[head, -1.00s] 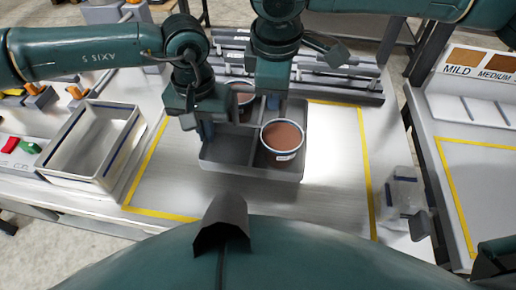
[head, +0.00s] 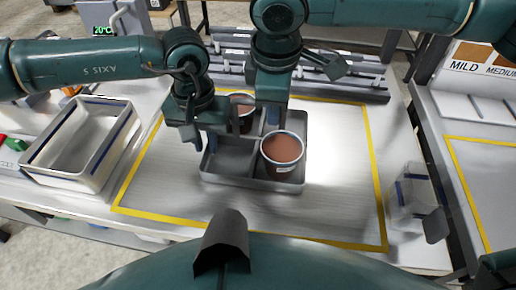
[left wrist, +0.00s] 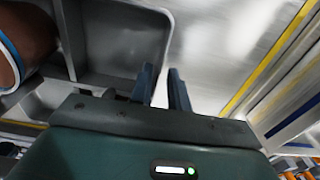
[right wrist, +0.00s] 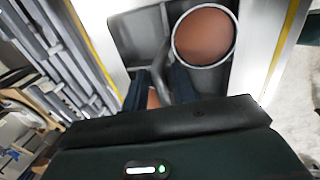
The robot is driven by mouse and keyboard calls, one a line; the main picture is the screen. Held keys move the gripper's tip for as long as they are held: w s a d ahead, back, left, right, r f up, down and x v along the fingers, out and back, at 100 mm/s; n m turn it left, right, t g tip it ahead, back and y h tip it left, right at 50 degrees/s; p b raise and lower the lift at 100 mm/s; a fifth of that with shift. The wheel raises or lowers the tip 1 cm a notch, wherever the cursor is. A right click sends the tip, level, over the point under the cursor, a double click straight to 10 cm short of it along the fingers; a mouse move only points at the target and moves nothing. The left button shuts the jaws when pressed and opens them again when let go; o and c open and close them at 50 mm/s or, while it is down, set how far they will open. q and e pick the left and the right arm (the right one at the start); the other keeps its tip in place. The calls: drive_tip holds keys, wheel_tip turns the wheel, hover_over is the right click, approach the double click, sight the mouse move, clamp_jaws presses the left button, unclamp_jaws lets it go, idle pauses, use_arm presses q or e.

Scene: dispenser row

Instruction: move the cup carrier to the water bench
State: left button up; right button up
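The cup carrier (head: 225,178) is a dark grey tray with compartments on the bench. A cup of brown liquid (head: 283,150) stands in its front right compartment, and a second cup (head: 241,98) stands at the back, partly hidden by my arms. My left gripper (head: 212,142) is at the carrier's left side. In the left wrist view its fingers (left wrist: 164,90) are close together around the side wall. My right gripper (head: 271,112) is at the back. In the right wrist view its fingers (right wrist: 160,92) sit on either side of a grey wall beside a cup.
A pale bin (head: 35,165) stands at the left. A grey rack (head: 360,90) lies behind the carrier. A clear container (head: 412,195) stands at the right edge. Yellow tape (head: 372,165) outlines the bench area. Another bench with a MILD sign (head: 470,65) stands at the right, across a gap.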

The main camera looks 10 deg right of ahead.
use_arm(q)
drive_tip(key=shift+o, duration=0.5)
use_arm(e)
drive_tip(key=shift+o, duration=0.5)
use_arm(q)
drive_tip(key=shift+r, duration=0.15)
use_arm(e)
drive_tip(key=shift+r, duration=0.3)
use_arm(q)
wheel_tip(320, 180, up, 12)
use_arm(e)
wheel_tip(320, 180, up, 11)
drive_tip(key=s, duration=0.2)
drive_tip(key=shift+s+a+r, duration=0.15)
drive_tip(key=shift+a, duration=0.15)
